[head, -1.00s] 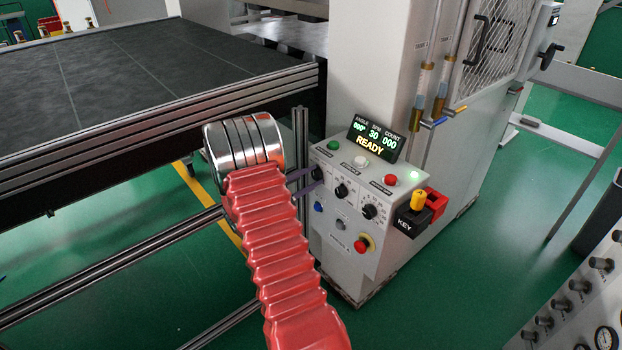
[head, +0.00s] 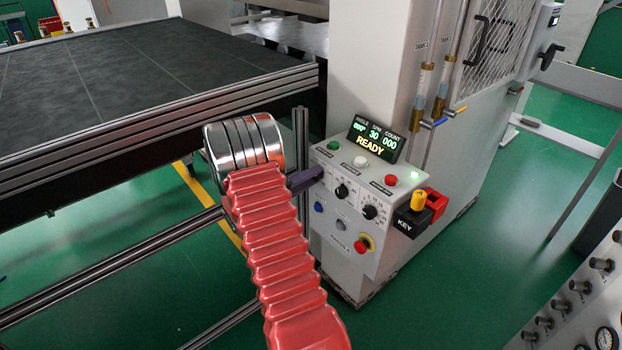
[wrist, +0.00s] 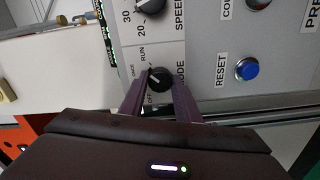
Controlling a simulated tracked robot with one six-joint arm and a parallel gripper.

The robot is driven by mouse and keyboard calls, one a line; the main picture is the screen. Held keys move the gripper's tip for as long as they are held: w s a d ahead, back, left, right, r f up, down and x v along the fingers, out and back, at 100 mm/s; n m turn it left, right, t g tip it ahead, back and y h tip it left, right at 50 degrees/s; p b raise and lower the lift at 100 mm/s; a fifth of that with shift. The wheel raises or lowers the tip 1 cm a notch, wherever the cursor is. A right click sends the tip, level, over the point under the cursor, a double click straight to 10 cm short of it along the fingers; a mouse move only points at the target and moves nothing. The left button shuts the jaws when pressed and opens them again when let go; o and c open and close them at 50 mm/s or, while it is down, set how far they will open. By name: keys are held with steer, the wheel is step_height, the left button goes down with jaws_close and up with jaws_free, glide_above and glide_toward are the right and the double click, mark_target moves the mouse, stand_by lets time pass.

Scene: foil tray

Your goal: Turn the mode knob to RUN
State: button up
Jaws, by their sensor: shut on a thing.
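The mode knob (wrist: 159,79) is a black round knob with a white pointer line, on the grey panel beside the labels RUN, OFF and MODE. In the wrist view its pointer slants to the upper left, towards the side with the RUN label; I cannot tell exactly which mark it meets. My gripper (wrist: 158,86) has its two purple fingers on either side of the knob, shut on it. In the head view my gripper (head: 306,179) reaches the panel's left edge and hides the knob.
The control panel (head: 333,262) also carries two more black dials, a blue button (wrist: 247,69), a red emergency button (head: 362,244) and a black key block (head: 408,222). A lit display (head: 375,139) reads READY. A dark table (head: 150,75) lies at the left.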

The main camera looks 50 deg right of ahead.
steer(key=shift+s+a+f+m, duration=0.1)
steer(key=shift+f+m, duration=0.05)
steer(key=shift+m, duration=0.65)
steer(key=shift+s+f+m, duration=0.1)
steer(key=shift+f+m, duration=0.05)
steer(key=shift+m, duration=0.65)
steer(key=o, duration=1)
steer(key=shift+w+r, duration=0.15)
steer(key=shift+o, duration=0.2)
steer(key=v, duration=1.3)
steer(key=shift+a, duration=0.35)
